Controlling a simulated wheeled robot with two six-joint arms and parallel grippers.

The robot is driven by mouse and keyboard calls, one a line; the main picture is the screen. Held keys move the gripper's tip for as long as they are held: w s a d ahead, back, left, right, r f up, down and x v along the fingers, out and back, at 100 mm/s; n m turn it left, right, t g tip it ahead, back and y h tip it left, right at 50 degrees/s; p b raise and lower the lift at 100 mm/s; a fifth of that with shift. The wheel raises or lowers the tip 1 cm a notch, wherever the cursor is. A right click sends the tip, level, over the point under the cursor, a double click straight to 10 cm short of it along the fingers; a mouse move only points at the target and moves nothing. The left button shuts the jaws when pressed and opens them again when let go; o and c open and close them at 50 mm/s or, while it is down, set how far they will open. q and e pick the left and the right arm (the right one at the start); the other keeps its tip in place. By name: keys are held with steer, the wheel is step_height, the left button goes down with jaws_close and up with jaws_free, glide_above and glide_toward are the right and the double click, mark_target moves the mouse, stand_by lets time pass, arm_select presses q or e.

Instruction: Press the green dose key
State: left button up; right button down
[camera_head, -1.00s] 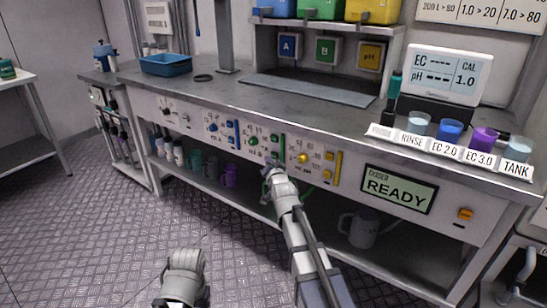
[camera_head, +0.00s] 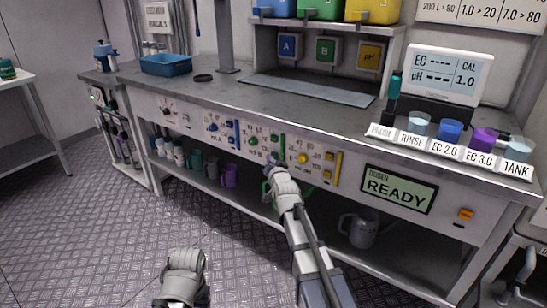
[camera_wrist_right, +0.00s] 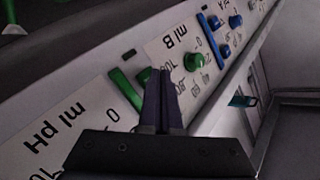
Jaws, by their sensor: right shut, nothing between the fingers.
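The green dose panel, labelled B, is on the bench front, with a green dial (camera_wrist_right: 193,62) on its face. A green upright strip (camera_head: 282,144) runs along one edge of the panel; it also shows in the wrist view (camera_wrist_right: 127,90). Another small green part beside the fingertips is mostly covered, and I cannot tell which part is the dose key. My right gripper (camera_head: 271,159) is shut and empty, its fingertips close to the panel beside the strip; contact is unclear. The closed fingers also show in the wrist view (camera_wrist_right: 162,76). My left gripper's fingers are out of sight.
The yellow pH panel (camera_head: 318,165) is to the right and the blue panel (camera_head: 222,130) to the left. The doser display (camera_head: 398,189) reads READY. An orange button (camera_head: 465,214) is farther right. Mugs stand on the shelf below. The floor in front is clear.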

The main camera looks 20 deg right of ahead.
steer(key=shift+w+d, duration=0.3)
steer(key=shift+d, duration=0.05)
stand_by(0.7)
stand_by(0.4)
steer(key=shift+s+a, duration=0.55)
steer(key=shift+a, duration=0.15)
steer(key=shift+s+a, duration=0.8)
steer(key=shift+a, duration=0.2)
steer(key=shift+s+a, duration=0.75)
steer(key=shift+a, duration=0.25)
